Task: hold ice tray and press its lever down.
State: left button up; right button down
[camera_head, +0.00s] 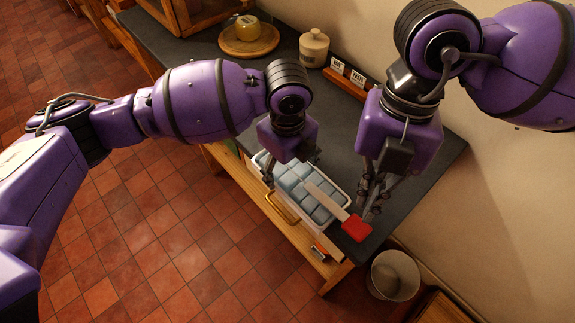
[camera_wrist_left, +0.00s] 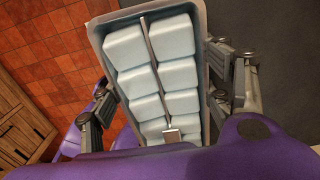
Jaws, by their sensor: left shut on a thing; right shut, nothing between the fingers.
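The ice tray (camera_head: 339,190) is a pale metal tray filled with several light blue ice cubes, at the worktop's front edge in the head view. Its rim (camera_wrist_left: 203,35) also shows in the left wrist view. My left gripper (camera_head: 271,172) is shut on the tray at its left end, with a finger on each side in the wrist view. The pale lever (camera_head: 325,199) runs over the cubes to a red handle (camera_head: 356,228) past the right end; how far it is raised is unclear. My right gripper (camera_head: 372,208) is shut and empty, just beyond the red handle.
The dark worktop (camera_head: 210,68) holds a yellow item (camera_head: 246,28) on a round board, a lidded jar (camera_head: 314,48) and a label rail (camera_head: 348,78) at the back. A bin (camera_head: 393,275) stands on the floor at right. A gold drawer handle (camera_head: 281,208) is below the tray.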

pick_arm(q)
jog(key=o, duration=1.9)
jog(key=shift+o, duration=0.2)
jog(key=shift+r, duration=0.1)
notch_tip(320, 180, up, 12)
